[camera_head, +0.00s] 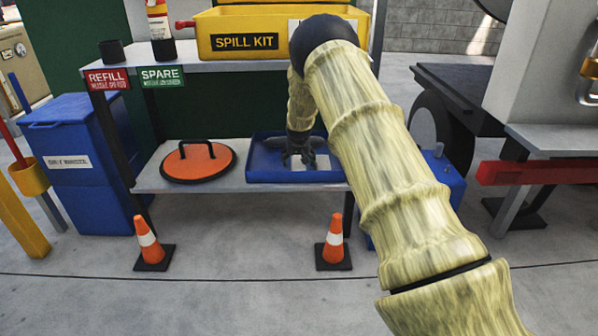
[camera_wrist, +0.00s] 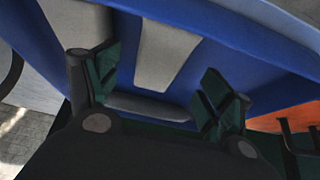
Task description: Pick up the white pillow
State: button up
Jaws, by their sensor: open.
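A pale, whitish item, likely the white pillow (camera_head: 322,162), lies in the blue tray (camera_head: 262,172) on the lower shelf, partly hidden by my gripper (camera_head: 300,160). In the wrist view, a pale patch (camera_wrist: 165,55) shows against the blue tray (camera_wrist: 205,60), between and beyond the fingertips of my gripper (camera_wrist: 158,82). The fingers are spread open with nothing clearly between them. I cannot tell whether they touch the pale item.
An orange disc-shaped lid (camera_head: 198,161) with a black handle lies left of the tray. A yellow spill kit box (camera_head: 270,30) stands on the upper shelf (camera_head: 215,62) above. Two traffic cones (camera_head: 148,243) (camera_head: 333,243) stand on the floor in front. A blue bin (camera_head: 75,150) stands left.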

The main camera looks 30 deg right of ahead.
aim_at(298, 163)
jog(key=shift+b+x, duration=2)
jog(key=shift+x, duration=0.75)
jog(key=shift+w+d+r, duration=0.1)
jog(key=shift+d+r, duration=0.05)
jog(key=c, duration=1.1)
